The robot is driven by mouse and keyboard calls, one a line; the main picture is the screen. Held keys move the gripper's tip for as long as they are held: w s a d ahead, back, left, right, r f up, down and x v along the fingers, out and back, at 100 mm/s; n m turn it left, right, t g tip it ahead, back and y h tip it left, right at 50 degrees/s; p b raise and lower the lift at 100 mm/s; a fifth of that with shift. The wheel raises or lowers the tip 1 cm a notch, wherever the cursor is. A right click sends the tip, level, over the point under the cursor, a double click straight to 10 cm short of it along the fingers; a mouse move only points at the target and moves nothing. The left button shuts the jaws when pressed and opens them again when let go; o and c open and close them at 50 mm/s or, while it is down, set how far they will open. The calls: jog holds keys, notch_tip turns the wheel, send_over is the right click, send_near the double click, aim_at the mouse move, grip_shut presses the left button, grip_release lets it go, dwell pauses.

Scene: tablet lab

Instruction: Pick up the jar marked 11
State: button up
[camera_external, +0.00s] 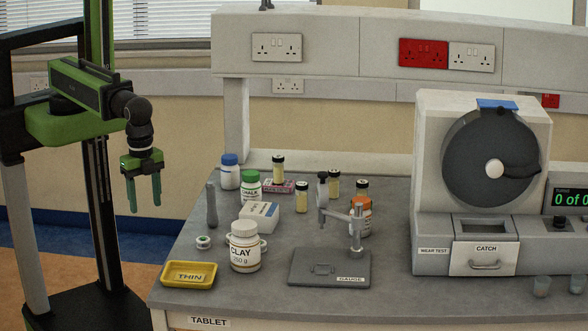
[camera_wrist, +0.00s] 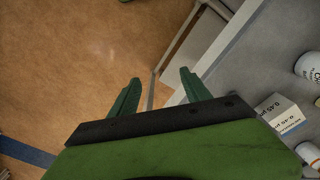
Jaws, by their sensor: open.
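Several small jars with black lids and yellowish contents stand on the grey bench: one at the back (camera_external: 278,172), one in the middle (camera_external: 302,198), one behind the gauge (camera_external: 334,187) and one farther right (camera_external: 362,187). I cannot read a number on any of them, so I cannot tell which is marked 11. My gripper (camera_external: 145,206) hangs to the left of the bench, fingers pointing down, apart from all jars. In the wrist view, my gripper (camera_wrist: 159,77) is open and empty above the floor near the bench edge.
The clay jar (camera_external: 245,252), yellow tray (camera_external: 188,281), gauge (camera_external: 330,270), white carton (camera_external: 260,217), chalk jar (camera_external: 251,190), blue-lidded jar (camera_external: 230,176) and orange-lidded jar (camera_external: 360,220) crowd the bench. The wear-test machine (camera_external: 433,220) stands right. The wrist view shows the carton (camera_wrist: 282,113).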

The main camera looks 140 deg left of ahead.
jog(key=w+a+r+m+t+y+p, duration=0.2)
jog(key=w+a+r+m, duration=0.1)
jog(key=w+a, duration=0.35)
jog(key=w+a+r+m+t+y+p, duration=0.1)
jog(key=w+a+r+m+t+y, duration=0.15)
jog(key=w+a, duration=0.4)
jog(key=m+t+y+b, duration=0.3)
jog(key=m+y+b, duration=0.4)
jog(key=m+b, duration=1.3)
send_near(339, 175)
jog(key=shift+n, duration=0.25)
jog(key=x, duration=0.8)
jog(key=s+x, duration=0.1)
jog(key=x, duration=0.3)
jog(key=shift+w+a+f, duration=0.1)
jog(key=shift+a+f, duration=0.1)
jog(key=shift+a, duration=0.1)
jog(key=shift+r, duration=0.15)
grip_shut()
